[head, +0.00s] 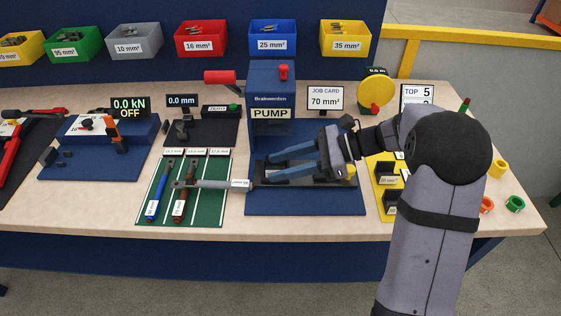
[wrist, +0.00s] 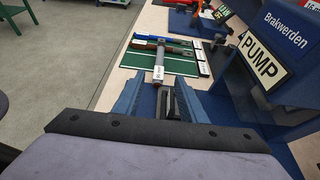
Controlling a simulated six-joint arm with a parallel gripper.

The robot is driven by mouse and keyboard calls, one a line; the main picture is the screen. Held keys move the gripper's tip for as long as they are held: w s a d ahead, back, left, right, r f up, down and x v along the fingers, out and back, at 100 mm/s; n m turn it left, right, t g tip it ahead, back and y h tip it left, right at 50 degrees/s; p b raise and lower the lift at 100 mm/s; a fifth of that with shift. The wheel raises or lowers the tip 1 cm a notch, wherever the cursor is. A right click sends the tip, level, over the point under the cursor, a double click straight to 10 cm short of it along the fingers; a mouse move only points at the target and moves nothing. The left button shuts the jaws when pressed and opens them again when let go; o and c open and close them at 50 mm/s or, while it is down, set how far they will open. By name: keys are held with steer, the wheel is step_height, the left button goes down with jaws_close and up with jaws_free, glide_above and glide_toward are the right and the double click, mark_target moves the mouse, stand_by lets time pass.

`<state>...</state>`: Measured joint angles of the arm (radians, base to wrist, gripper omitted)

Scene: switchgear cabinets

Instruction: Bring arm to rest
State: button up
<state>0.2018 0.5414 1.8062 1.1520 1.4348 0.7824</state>
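My gripper (head: 262,169) reaches in from the right over the blue base of the pump station (head: 270,205), pointing left. Its two blue fingers are apart; they also show in the wrist view (wrist: 158,100). A dark part of the station shows between and below them there, and I see nothing clamped. Just beyond the fingertips, a grey cable piece with a white label (head: 215,184) lies across the right part of the green mat (head: 206,208). It also shows in the wrist view (wrist: 159,66). Whether its right end touches the station is unclear.
The pump housing (head: 271,85) stands close behind my fingers. The job card (head: 325,98) reads 70 mm². A blue test stand reading 0.0 kN OFF (head: 129,107) is at left. Yellow rack (head: 383,178) stands beside my forearm. Bins line the back.

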steer(key=s+f+n+h, duration=0.1)
steer(key=s, duration=0.1)
steer(key=s+d+f+n+g+h+p, duration=0.1)
steer(key=s, duration=0.1)
steer(key=s+f+n+h, duration=0.1)
steer(key=s, duration=0.2)
steer(key=shift+d+n, duration=0.2)
steer(key=shift+n, duration=0.2)
steer(key=s+d+n+h, duration=0.1)
steer(key=s, duration=0.1)
steer(key=s+d+f+n+h+p, duration=0.1)
steer(key=s, duration=0.1)
steer(key=s+d+f+n+h, duration=0.1)
steer(key=s+n+h, duration=0.1)
steer(key=shift+d+f+g, duration=0.1)
steer(key=shift+d+g, duration=0.25)
steer(key=shift+g, duration=0.05)
steer(key=s+d+f+n+t+h+p, duration=0.1)
steer(key=s+d+n+h+p, duration=0.1)
steer(key=s+d+n+h, duration=0.4)
steer(key=shift+s+d+f+n+t, duration=0.3)
steer(key=shift+d+n+t, duration=0.1)
steer(key=shift+d+n, duration=1.65)
steer(key=shift+a, duration=0.2)
